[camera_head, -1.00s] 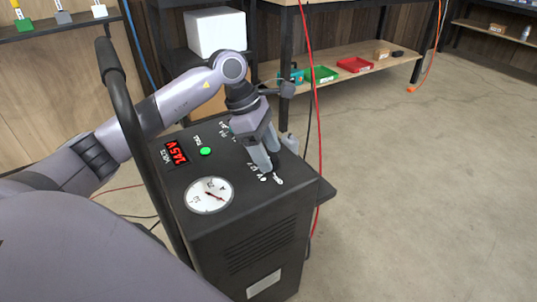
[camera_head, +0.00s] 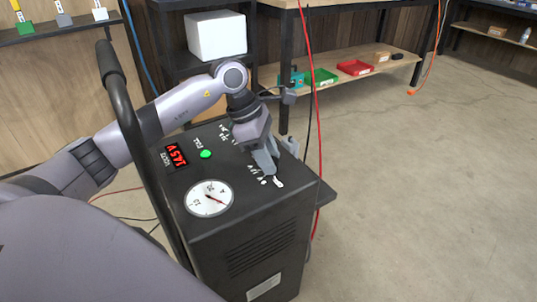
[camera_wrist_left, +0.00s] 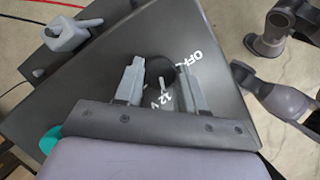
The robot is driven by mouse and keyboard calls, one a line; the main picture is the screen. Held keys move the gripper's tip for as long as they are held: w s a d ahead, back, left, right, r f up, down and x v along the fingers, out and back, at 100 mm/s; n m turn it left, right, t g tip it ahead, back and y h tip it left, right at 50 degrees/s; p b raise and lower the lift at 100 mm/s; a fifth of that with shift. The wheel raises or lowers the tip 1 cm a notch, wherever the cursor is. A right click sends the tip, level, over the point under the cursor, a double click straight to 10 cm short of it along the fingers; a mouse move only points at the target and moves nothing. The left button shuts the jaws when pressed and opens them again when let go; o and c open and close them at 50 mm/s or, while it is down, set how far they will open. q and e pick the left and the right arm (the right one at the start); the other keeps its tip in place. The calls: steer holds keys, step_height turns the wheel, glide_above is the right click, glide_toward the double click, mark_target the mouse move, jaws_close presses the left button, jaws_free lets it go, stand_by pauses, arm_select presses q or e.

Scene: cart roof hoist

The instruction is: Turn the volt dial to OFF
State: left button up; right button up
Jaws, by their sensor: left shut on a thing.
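The black cart (camera_head: 250,215) has a sloped top panel with a red display (camera_head: 174,155) reading 14.5 V. My left gripper (camera_head: 270,168) reaches down onto the panel's right part and hides most of the volt dial in the head view. In the left wrist view, the dark round volt dial (camera_wrist_left: 160,70) with a pale pointer sits between the two fingers of my left gripper (camera_wrist_left: 162,80), which is shut on it. The OFF label (camera_wrist_left: 190,59) is up and right of the dial, and a 12 V label (camera_wrist_left: 153,103) is below it. My right gripper is not visible.
A round gauge (camera_head: 209,198) and a lit green button (camera_head: 206,154) are on the panel left of the gripper. A grey clamp (camera_wrist_left: 70,35) is at the cart's edge. A red cable (camera_head: 315,110) hangs beside the cart. Open floor lies to the right.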

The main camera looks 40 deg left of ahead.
arm_select(q)
steer(key=n+t, duration=0.1)
steer(key=n, duration=0.3)
steer(key=shift+s+r+y+p, duration=0.1)
steer(key=shift+y+p, duration=0.2)
steer(key=shift+y, duration=0.1)
steer(key=n+t, duration=0.1)
steer(key=n, duration=0.1)
steer(key=shift+d+n+y, duration=0.1)
steer(key=shift+n+y, duration=0.3)
steer(key=shift+d+n+y, duration=0.1)
steer(key=shift+n+y, duration=0.2)
steer(key=shift+n, duration=0.6)
steer(key=n+y, duration=0.1)
steer(key=n, duration=0.1)
steer(key=shift+n+t, duration=0.4)
steer(key=n+y, duration=0.1)
steer(key=n, duration=0.3)
steer(key=shift+d+y, duration=0.2)
steer(key=shift+y, duration=0.2)
steer(key=n+y, duration=0.1)
steer(key=n, duration=0.2)
steer(key=shift+n+g, duration=0.3)
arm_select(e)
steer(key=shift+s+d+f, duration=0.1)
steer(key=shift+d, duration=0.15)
